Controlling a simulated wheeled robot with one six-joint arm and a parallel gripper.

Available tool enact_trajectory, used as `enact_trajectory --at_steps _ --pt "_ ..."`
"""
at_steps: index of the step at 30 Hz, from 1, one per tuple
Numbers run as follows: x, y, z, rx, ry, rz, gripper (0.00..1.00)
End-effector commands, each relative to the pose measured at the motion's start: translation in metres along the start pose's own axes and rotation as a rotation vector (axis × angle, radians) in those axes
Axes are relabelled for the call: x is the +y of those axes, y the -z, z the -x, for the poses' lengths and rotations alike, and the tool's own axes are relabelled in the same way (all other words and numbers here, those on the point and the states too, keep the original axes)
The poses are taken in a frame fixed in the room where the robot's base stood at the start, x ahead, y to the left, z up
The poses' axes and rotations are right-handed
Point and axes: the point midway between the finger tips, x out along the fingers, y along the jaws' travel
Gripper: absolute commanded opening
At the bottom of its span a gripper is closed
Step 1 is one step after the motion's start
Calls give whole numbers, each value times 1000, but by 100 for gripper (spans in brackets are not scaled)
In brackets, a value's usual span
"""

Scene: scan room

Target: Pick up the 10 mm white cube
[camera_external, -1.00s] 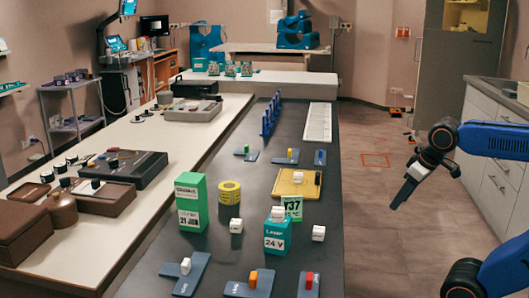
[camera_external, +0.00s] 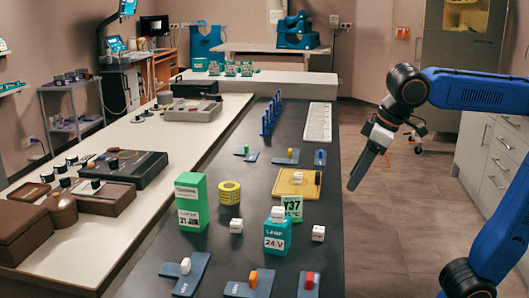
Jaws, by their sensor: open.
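My gripper (camera_external: 355,184) points down and left, open and empty, to the right of the table's edge, apart from all cubes. Its finger gap is not clearly visible.
The teal box (camera_external: 277,238), green box (camera_external: 191,203), yellow roll (camera_external: 229,193) and green number card (camera_external: 292,207) stand mid-table. The yellow tray (camera_external: 283,188) is behind them. Blue holders (camera_external: 184,275) with coloured pegs line the front. Open floor lies right of the table.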

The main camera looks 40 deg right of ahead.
Motion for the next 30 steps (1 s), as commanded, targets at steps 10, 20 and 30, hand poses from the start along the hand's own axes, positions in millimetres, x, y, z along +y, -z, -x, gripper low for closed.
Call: enact_trajectory --at_steps 10,20,30 --pt "-47 14 16 1 26 64 45" --pt "-49 14 -32 -2 25 63 45" --pt "-50 14 -89 -1 26 63 45"
